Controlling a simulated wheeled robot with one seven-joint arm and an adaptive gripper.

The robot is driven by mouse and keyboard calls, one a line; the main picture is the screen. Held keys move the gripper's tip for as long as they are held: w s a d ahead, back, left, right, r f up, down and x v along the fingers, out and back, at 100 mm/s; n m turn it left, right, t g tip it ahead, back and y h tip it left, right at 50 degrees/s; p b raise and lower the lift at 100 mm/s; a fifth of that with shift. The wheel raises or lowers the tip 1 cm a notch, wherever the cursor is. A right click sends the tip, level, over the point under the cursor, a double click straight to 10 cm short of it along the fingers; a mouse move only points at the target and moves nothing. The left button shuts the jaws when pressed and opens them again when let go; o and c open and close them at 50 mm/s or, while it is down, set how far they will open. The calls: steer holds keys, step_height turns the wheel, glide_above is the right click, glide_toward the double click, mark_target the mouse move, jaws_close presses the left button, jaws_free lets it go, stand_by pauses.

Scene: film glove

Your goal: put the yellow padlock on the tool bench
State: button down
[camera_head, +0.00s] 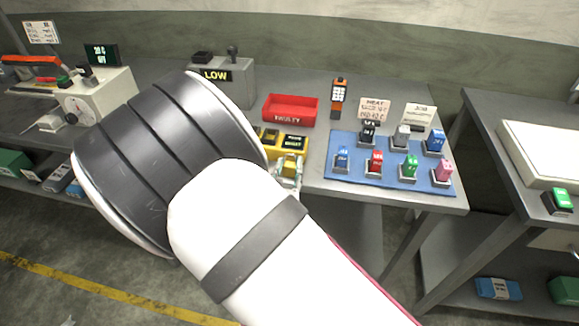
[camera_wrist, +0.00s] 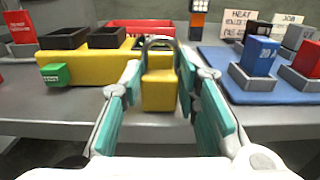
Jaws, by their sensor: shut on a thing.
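In the wrist view a yellow padlock (camera_wrist: 159,92) with a dark shackle is upright between the teal-padded fingers of my gripper (camera_wrist: 158,72). The gripper is shut on it. In the head view my gripper (camera_head: 289,172) is at the front edge of the middle grey bench (camera_head: 310,185), partly behind my white arm. Another grey bench (camera_head: 500,160) stands at the right; no label shows which is the tool bench.
A yellow device (camera_head: 294,141) with dark trays is close behind the padlock. A red FAULTY bin (camera_head: 291,110) stands behind it. A blue mat (camera_head: 336,180) with several coloured blocks lies right. A white slab (camera_head: 540,150) and green-topped switch (camera_head: 558,201) occupy the right bench.

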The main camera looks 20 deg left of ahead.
steer(key=shift+f, duration=0.15)
steer(key=c, duration=1.2)
jaws_free()
steer(key=shift+s, duration=0.2)
steer(key=b+v, duration=0.1)
steer(key=v, duration=1)
steer(key=shift+s, duration=0.35)
